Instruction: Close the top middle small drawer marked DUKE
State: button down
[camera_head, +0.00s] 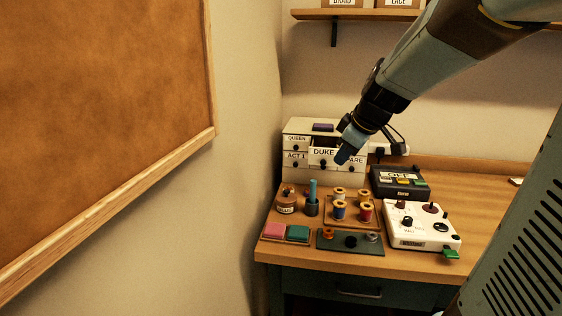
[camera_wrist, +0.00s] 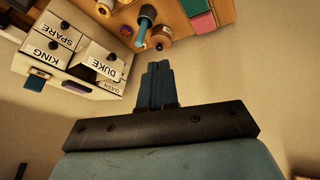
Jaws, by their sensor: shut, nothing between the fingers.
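The small drawer marked DUKE (camera_head: 323,152) is in the top row of a white drawer unit (camera_head: 296,126) at the back left of the table. It stands out from the unit, pulled open, with its dark inside showing. In the wrist view the DUKE drawer (camera_wrist: 101,62) sticks out toward the table side, upside down in the picture. My gripper (camera_head: 342,158) is in front of the unit, by the drawer's right side in the head view. Its blue fingers (camera_wrist: 158,68) are shut with nothing between them. I cannot tell whether they touch the drawer.
Thread spools on a tray (camera_head: 350,223), a brown jar (camera_head: 287,203) and a blue-handled tool in a cup (camera_head: 312,200) stand before the unit. A black box (camera_head: 399,184) and a white control box (camera_head: 422,228) are to the right. A wall is close on the left.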

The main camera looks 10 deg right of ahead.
jog(key=w+d+f+n, duration=0.1)
jog(key=w+f+n, duration=0.1)
jog(key=w+f, duration=0.3)
jog(key=w+d+f+n+t+y, duration=0.1)
jog(key=w+f, duration=0.4)
jog(key=w, duration=0.8)
jog(key=shift+w+n, duration=0.2)
jog(key=shift+n, duration=0.3)
jog(key=shift+d, duration=0.15)
